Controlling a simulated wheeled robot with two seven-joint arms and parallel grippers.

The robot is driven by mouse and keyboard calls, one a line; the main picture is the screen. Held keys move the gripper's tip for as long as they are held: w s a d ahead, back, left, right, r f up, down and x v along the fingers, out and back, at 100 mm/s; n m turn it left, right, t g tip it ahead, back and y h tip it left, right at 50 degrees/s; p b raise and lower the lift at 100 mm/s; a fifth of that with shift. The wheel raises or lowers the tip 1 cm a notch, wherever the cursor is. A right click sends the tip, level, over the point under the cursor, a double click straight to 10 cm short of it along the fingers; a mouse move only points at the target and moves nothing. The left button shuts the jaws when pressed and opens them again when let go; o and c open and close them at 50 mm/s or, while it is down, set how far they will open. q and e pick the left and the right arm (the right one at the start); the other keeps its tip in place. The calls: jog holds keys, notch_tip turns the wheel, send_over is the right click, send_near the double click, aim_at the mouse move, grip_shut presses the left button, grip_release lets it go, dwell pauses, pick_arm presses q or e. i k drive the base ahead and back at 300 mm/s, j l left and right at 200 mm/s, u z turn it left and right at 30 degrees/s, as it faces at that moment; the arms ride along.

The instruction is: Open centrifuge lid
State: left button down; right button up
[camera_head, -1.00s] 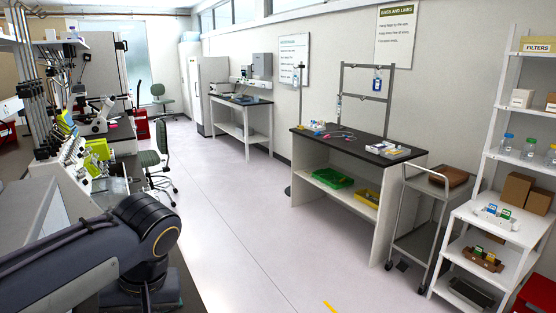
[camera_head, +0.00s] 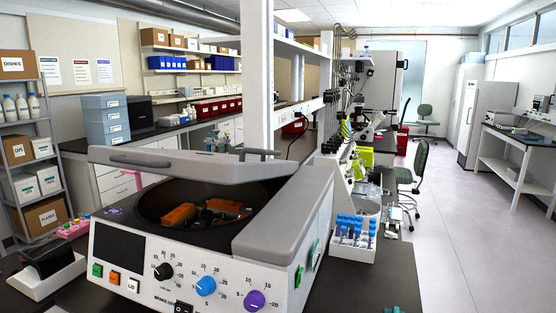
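The centrifuge (camera_head: 215,270) stands on the dark bench in the foreground, with its control panel facing me. Its grey lid (camera_head: 190,166) is raised off the front of the body and tilted, seen nearly edge-on, with dark handles (camera_head: 140,158) on it. The dark round chamber (camera_head: 158,205) shows below the lid, with orange rotor buckets (camera_head: 180,214) inside. The panel carries blue (camera_head: 206,286), purple and black knobs and a few push buttons. Neither of my grippers is in view.
A white rack of blue-capped tubes (camera_head: 353,236) stands just right of the centrifuge. A dark device on a white base (camera_head: 48,268) and a pink rack (camera_head: 72,228) are at its left. A white post (camera_head: 258,80) rises behind it. Open floor lies at the right.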

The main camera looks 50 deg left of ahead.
aim_at(229, 169)
jog(key=k+u, duration=0.15)
jog(key=u, duration=2.4)
jog(key=i+j+u, duration=0.1)
jog(key=u, duration=0.25)
jog(key=i+j+u, duration=0.1)
jog(key=u, duration=0.25)
jog(key=i, duration=0.1)
